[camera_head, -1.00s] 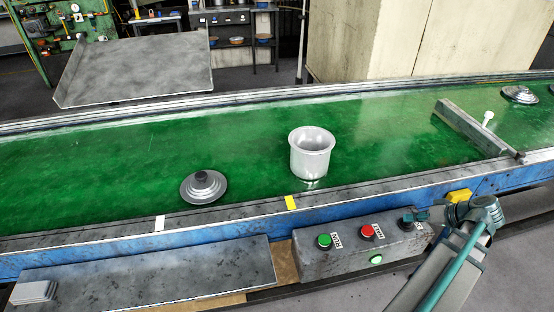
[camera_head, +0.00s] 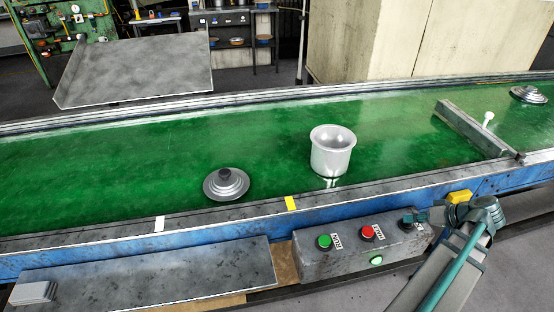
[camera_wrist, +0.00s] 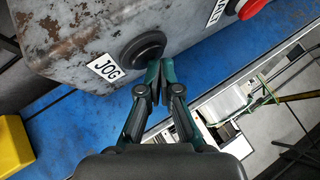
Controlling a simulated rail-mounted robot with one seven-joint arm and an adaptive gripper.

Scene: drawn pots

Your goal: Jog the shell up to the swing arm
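The shell, a pale grey open pot (camera_head: 331,152), stands upright on the green belt (camera_head: 90,170) in the head view, right of the yellow mark. The swing arm, a grey metal bar (camera_head: 470,128), lies across the belt farther right, with a clear gap to the shell. My gripper (camera_head: 417,217) is at the right end of the control box. In the wrist view my gripper (camera_wrist: 160,72) has its fingertips together at the black JOG button (camera_wrist: 142,50), at its edge. I cannot tell whether the button is pressed in.
A lid with a dark knob (camera_head: 226,184) lies on the belt left of the shell. Another lid (camera_head: 528,94) lies beyond the swing arm. The control box (camera_head: 340,255) has a green button (camera_head: 324,241), a red button (camera_head: 366,231) and a lit green lamp (camera_head: 376,260). The belt between shell and swing arm is clear.

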